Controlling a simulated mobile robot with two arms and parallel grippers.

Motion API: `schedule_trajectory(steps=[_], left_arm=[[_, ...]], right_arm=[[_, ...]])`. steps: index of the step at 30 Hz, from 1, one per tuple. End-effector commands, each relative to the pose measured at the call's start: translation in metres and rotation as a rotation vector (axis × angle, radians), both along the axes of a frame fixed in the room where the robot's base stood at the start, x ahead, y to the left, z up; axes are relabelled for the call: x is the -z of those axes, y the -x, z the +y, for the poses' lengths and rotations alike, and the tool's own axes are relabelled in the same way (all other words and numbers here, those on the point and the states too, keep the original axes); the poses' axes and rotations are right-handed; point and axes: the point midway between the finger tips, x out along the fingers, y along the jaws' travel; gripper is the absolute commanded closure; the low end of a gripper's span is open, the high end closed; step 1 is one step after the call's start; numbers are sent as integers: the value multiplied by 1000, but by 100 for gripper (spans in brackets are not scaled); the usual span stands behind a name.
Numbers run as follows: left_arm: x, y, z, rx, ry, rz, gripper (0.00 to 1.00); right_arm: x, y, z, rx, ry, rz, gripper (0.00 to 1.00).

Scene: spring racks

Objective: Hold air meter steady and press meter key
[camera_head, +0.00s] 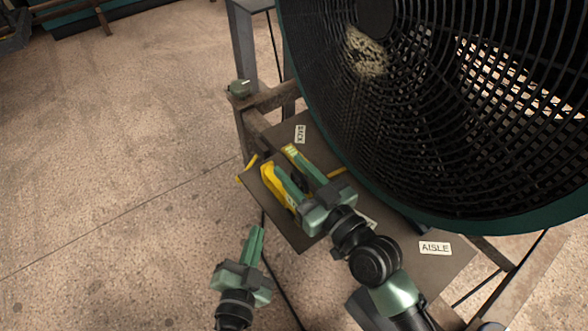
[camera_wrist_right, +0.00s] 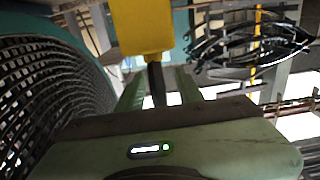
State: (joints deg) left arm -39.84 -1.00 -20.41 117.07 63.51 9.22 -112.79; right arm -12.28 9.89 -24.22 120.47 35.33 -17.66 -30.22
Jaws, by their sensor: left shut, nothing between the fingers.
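The yellow air meter (camera_head: 269,179) is at the left part of the dark board, beside my right gripper's fingers. In the right wrist view its yellow body (camera_wrist_right: 142,28) is at the top centre, with a dark stem below it between the fingers. My right gripper (camera_head: 288,164) has its fingers apart. Gaps show on both sides of the stem, so it looks open around it. My left gripper (camera_head: 257,229) is shut and empty, below and left of the meter, clear of the board. I cannot make out the meter's key.
A large round black fan grille (camera_head: 420,110) with a teal rim fills the upper right. The dark board (camera_head: 452,262) carries labels reading "BACK" (camera_head: 300,134) and "AISLE" (camera_head: 435,248). A brown frame (camera_head: 270,98) stands behind it. Dark looped cables (camera_wrist_right: 255,45) show at the right wrist view's upper right.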

Motion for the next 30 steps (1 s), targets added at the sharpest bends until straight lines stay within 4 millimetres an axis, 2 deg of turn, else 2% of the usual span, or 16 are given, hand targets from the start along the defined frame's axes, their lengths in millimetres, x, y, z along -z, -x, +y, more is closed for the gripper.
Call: schedule_trajectory(steps=[5,12,17,25,30], left_arm=[[0,0,0,0,0,0,100],[0,0,0,0,0,0,100],[0,0,0,0,0,0,100],[-2,0,0,0,0,0,100],[-27,0,0,0,0,0,100]], right_arm=[[1,9,-7,0,3,1,64],[1,42,-30,-2,4,2,64],[1,57,-41,-1,3,2,64],[-2,61,-44,0,-1,-1,64],[-27,61,-44,0,-1,-1,64]])
